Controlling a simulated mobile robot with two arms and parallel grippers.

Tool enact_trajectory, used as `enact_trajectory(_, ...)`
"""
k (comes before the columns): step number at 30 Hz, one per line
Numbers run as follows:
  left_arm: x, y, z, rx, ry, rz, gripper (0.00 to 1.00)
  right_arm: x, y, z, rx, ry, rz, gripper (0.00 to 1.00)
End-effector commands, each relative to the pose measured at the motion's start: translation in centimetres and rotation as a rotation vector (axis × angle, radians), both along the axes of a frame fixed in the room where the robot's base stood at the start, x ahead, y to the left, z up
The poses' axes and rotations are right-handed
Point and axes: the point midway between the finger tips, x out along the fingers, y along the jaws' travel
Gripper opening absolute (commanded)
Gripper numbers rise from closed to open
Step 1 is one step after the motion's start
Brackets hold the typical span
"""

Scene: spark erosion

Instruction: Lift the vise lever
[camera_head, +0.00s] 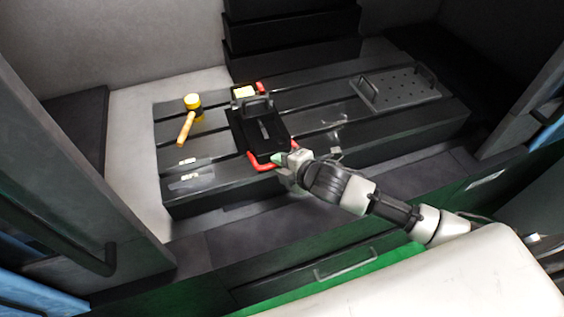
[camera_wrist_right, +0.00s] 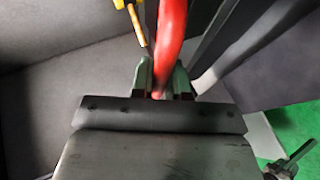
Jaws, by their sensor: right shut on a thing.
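The vise lever is a red bar (camera_head: 262,164) at the near side of a black vise (camera_head: 262,132) on the slotted table. My right gripper (camera_head: 282,158) reaches in from the right and is shut on the red lever. In the right wrist view the lever (camera_wrist_right: 172,35) runs down between the two green fingertips (camera_wrist_right: 160,82). Part of the lever is hidden by the fingers. My left gripper is not in view.
A yellow-headed mallet (camera_head: 187,120) lies on the slotted table (camera_head: 180,150) to the left of the vise. A perforated plate with handles (camera_head: 400,88) sits at the right. Black stacked blocks (camera_head: 290,30) stand behind. Open doors flank both sides.

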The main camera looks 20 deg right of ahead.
Motion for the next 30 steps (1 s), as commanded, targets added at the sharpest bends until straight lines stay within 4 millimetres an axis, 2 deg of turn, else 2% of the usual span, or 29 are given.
enact_trajectory(6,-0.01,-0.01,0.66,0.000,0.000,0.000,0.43,0.35,-0.04,0.61,-0.003,-0.005,0.001,0.00)
enact_trajectory(20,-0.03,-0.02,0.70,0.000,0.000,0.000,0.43,0.49,-0.07,0.77,-0.004,-0.008,0.000,0.00)
enact_trajectory(21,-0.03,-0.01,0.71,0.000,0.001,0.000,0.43,0.50,-0.07,0.79,-0.003,-0.009,0.000,0.19)
enact_trajectory(25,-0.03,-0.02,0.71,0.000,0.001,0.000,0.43,0.44,-0.04,0.73,-0.003,-0.007,0.000,0.39)
enact_trajectory(30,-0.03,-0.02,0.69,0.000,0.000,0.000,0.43,0.35,-0.03,0.56,-0.003,-0.002,0.000,0.40)
